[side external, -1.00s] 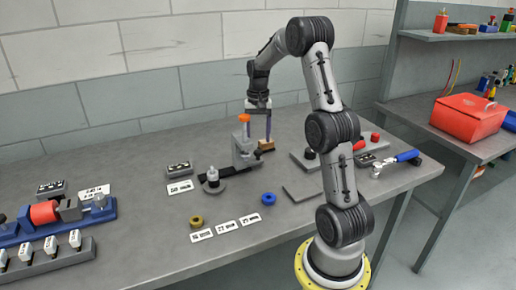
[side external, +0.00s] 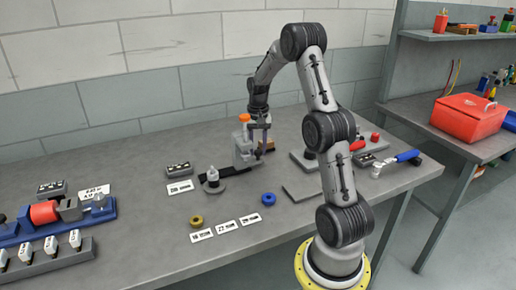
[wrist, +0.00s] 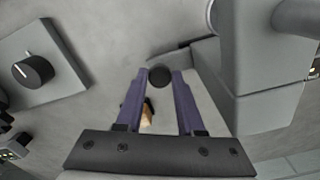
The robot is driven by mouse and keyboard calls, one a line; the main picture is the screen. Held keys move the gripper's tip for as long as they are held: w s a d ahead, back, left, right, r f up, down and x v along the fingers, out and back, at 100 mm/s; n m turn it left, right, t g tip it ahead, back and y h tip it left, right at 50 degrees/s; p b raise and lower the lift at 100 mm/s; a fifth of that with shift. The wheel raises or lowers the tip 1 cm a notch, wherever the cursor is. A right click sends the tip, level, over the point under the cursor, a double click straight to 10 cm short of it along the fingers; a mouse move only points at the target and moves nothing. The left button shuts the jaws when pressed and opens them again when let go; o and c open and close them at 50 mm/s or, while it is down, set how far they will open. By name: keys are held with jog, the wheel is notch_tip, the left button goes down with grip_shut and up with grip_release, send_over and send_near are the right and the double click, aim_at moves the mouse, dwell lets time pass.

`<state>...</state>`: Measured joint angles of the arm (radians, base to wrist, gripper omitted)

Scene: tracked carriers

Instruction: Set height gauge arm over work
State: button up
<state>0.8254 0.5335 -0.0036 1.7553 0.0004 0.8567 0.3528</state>
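The height gauge (side external: 242,154) is a grey upright body with an orange knob (side external: 245,118) on top. It stands mid-bench beside a dark strip, and its grey body (wrist: 270,110) fills the right of the wrist view. My gripper (side external: 262,152) points down at its right side. In the wrist view its two purple fingers (wrist: 160,76) lie either side of a round dark knob (wrist: 160,77). I cannot tell whether they touch it. A small light metal piece (side external: 212,176) stands on a grey round base (side external: 210,187) left of the gauge.
A wooden block (wrist: 147,115) shows partly behind the fingers. A blue ring (side external: 269,198) and a yellow ring (side external: 196,221) lie in front, with white label cards (side external: 227,226). A blue-handled tool (side external: 406,156) lies right. Bench between left fixtures and rings is mostly clear.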

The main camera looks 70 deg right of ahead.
grip_shut()
jog(key=shift+r, duration=0.1)
dwell(0.8)
jog(key=w+a, duration=0.8)
jog(key=shift+w, duration=0.15)
jog(key=shift+a, duration=0.1)
jog(key=o, duration=0.7)
grip_release()
jog(key=shift+o, duration=0.7)
notch_tip(320, 180, up, 14)
